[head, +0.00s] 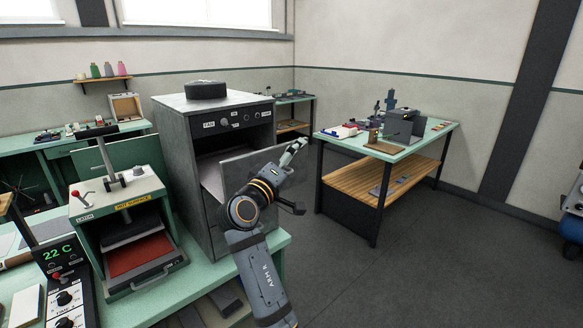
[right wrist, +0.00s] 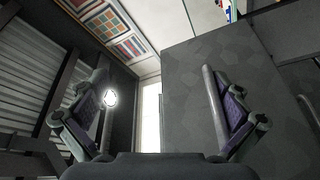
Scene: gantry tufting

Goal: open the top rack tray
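The rack is a grey cabinet (head: 180,152) with knobs and a FAN label at its top, at the centre of the head view. A grey front panel (head: 240,165) stands out from its upper opening, with a pale surface (head: 211,172) behind it. I cannot tell whether the panel is a tray front or a door. My right gripper (head: 294,151) is at the panel's right end. In the right wrist view, its fingers (right wrist: 160,110) are wide apart, with a grey panel (right wrist: 193,85) beyond the right finger and nothing visibly gripped. My left gripper is out of view.
A green press (head: 85,217) with a red bed stands left of the rack on the green bench (head: 275,242). A temperature controller (head: 66,285) is at lower left. A black round item (head: 206,90) lies on the rack. A separate table (head: 433,133) stands right, with clear floor between.

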